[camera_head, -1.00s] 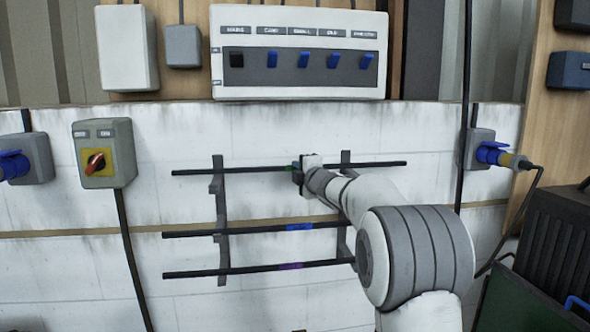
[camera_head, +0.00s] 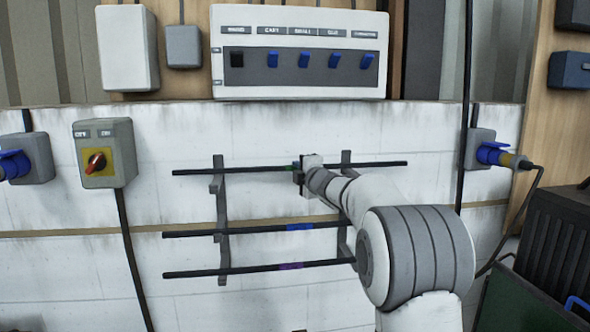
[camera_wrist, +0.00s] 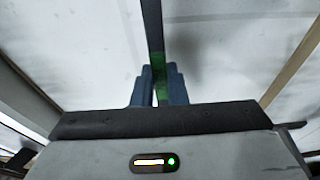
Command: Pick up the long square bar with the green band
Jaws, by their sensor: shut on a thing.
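The long dark bar with the green band (camera_head: 240,170) lies level across the top arms of the wall rack (camera_head: 221,205). My gripper (camera_head: 299,174) is at the middle of this bar and shut on it at the green band. In the wrist view the bar (camera_wrist: 152,25) runs up from between the two blue-grey fingers of my gripper (camera_wrist: 159,88), with green showing between them. The bar still appears to be at the rack's top arms; I cannot tell whether it touches them. My wrist and arm hide part of the bar's middle.
Below hang a bar with a blue band (camera_head: 260,230) and a bar with a purple band (camera_head: 230,270). A switch panel (camera_head: 300,85) is above. A grey box with a red knob (camera_head: 97,165) is at left, a blue-plugged socket (camera_head: 482,150) at right.

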